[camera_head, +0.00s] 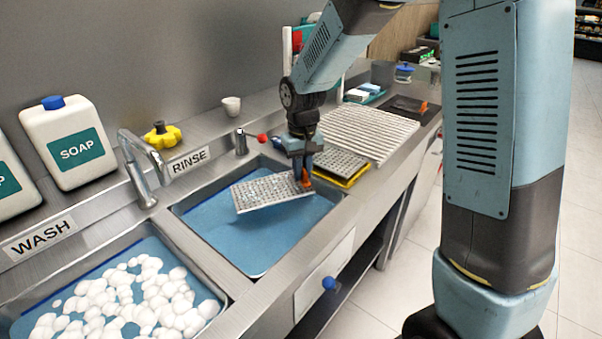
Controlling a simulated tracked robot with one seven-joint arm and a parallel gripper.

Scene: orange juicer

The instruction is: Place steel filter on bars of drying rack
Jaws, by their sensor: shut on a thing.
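The steel filter (268,192) is a flat, grey perforated plate, slightly tilted, held above the blue water of the rinse basin. My gripper (304,184) is shut on its right edge; the fingertips are partly hidden. The drying rack (368,133) is a set of pale parallel bars on the counter, to the right of and behind the gripper. The bars that show look empty. A second perforated grey plate (341,162) with a yellow edge lies between the gripper and the rack.
The rinse basin (258,262) is below the filter. The wash basin (215,296) with white foam is at front left. A faucet (145,168), a red-tipped lever (262,138), a white cup (231,106) and soap jugs (68,143) stand along the back.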

